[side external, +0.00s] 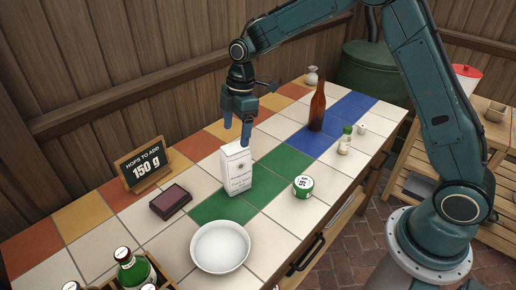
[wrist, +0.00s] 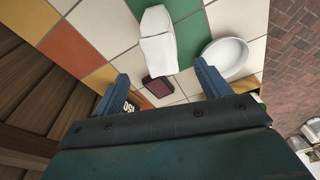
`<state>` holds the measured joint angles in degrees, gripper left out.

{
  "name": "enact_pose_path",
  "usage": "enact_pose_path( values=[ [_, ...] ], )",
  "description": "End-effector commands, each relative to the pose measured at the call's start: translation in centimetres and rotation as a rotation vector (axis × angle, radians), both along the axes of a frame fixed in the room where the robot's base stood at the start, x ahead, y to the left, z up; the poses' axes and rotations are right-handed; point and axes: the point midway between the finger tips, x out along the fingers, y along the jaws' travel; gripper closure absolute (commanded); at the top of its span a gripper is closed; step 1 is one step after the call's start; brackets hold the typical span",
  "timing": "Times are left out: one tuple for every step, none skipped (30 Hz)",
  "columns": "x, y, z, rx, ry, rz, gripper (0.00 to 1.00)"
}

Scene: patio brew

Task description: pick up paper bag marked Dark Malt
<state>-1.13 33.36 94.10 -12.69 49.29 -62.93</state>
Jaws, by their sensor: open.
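A white paper bag (side external: 236,170) with small dark print stands upright on the tiled counter, at the edge of a green tile patch. The print is too small to read surely. My gripper (side external: 237,134) is above the bag, its blue fingers pointing down near the bag's top. In the wrist view the bag (wrist: 157,40) shows beyond the fingertips, in the gap between the two fingers. My gripper (wrist: 160,84) is open and empty there. Whether a finger touches the bag in the side view, I cannot tell.
A sign reading "150 g" (side external: 145,165), a dark red-topped block (side external: 170,201), a white bowl (side external: 220,247) and a green-and-white tin (side external: 303,186) surround the bag. A brown bottle (side external: 317,106) and a small green-capped bottle (side external: 345,140) stand farther right. Green bottles (side external: 133,271) fill a crate at front.

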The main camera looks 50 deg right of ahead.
Motion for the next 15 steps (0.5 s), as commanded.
enact_pose_path(
  values=[
    [-0.1,0.1,-0.9,0.000,0.003,0.000,0.24],
    [0.0,0.2,-1.3,0.000,0.004,0.001,0.24],
    [0.0,0.2,-1.7,-0.001,0.004,0.001,0.24],
    [0.0,0.3,-2.1,0.000,0.002,0.000,0.24],
    [0.1,0.3,-2.3,0.000,0.002,0.000,0.24],
    [0.1,0.4,-2.6,0.000,0.002,0.000,0.24],
    [0.1,0.4,-2.8,0.000,0.002,0.000,0.24],
    [0.1,0.4,-3.0,-0.001,0.001,0.000,0.24],
    [0.1,0.4,-3.1,-0.001,0.000,0.000,0.24],
    [0.1,0.4,-3.2,-0.001,0.000,0.000,0.24],
    [0.1,0.5,-3.2,-0.001,-0.001,0.000,0.24],
    [0.1,0.5,-3.2,0.000,-0.001,0.000,0.24],
    [0.1,0.5,-3.2,0.000,-0.001,0.000,0.24],
    [0.1,0.5,-3.2,0.000,-0.001,0.000,0.24],
    [0.1,0.5,-3.3,0.000,-0.001,0.000,0.24]
  ],
)
